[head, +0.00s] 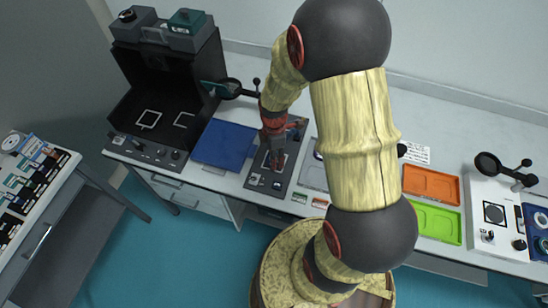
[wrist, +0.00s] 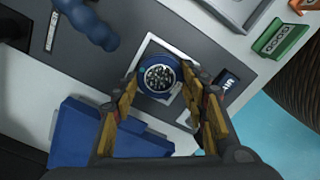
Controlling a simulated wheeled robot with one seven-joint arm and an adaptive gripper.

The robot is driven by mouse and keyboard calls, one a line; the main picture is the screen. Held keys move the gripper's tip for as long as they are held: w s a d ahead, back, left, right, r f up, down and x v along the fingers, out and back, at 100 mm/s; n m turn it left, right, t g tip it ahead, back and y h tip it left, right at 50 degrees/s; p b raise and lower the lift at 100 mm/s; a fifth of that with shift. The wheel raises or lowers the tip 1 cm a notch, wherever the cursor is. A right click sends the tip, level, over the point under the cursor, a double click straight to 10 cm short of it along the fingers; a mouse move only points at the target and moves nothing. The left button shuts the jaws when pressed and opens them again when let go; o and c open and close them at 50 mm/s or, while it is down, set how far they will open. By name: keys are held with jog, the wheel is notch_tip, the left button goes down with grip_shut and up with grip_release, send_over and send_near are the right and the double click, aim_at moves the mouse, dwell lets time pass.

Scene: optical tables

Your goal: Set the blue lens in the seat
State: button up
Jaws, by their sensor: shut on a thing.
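The blue lens (wrist: 160,77) shows in the wrist view as a round blue ring with a dark, speckled centre. My gripper (wrist: 159,82) is shut on it, one fingertip on each side. The lens is over a white-outlined square (wrist: 145,52) on a dark panel; I take this square as the seat. I cannot tell whether the lens touches the panel. In the head view my gripper (head: 277,153) points down at the dark panel (head: 262,180), and the lens is hidden there.
A blue mat (head: 224,144) lies left of the panel, and a black open-fronted booth (head: 163,95) stands further left. Orange (head: 431,184) and green (head: 436,222) trays lie to the right. A black round-headed stand (head: 229,88) rises behind my gripper.

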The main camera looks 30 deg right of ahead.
jog(key=shift+f, duration=0.15)
jog(key=o, duration=1.1)
jog(key=shift+o, duration=0.3)
notch_tip(320, 180, up, 12)
jog(key=p, duration=0.4)
notch_tip(320, 180, up, 6)
jog(key=m+t, duration=0.1)
jog(key=m, duration=0.1)
send_over(269, 162)
jog(key=s+a+r+m+t, duration=0.2)
jog(key=s+a+r+m, duration=0.2)
jog(key=r, duration=0.5)
jog(key=s+a+r+m+t, duration=0.2)
jog(key=s+a+r+m, duration=0.3)
jog(key=s+r+m, duration=0.3)
jog(key=shift+a+r+t, duration=0.25)
jog(key=shift+r+t, duration=0.05)
jog(key=shift+r, duration=0.05)
jog(key=shift+s, duration=0.1)
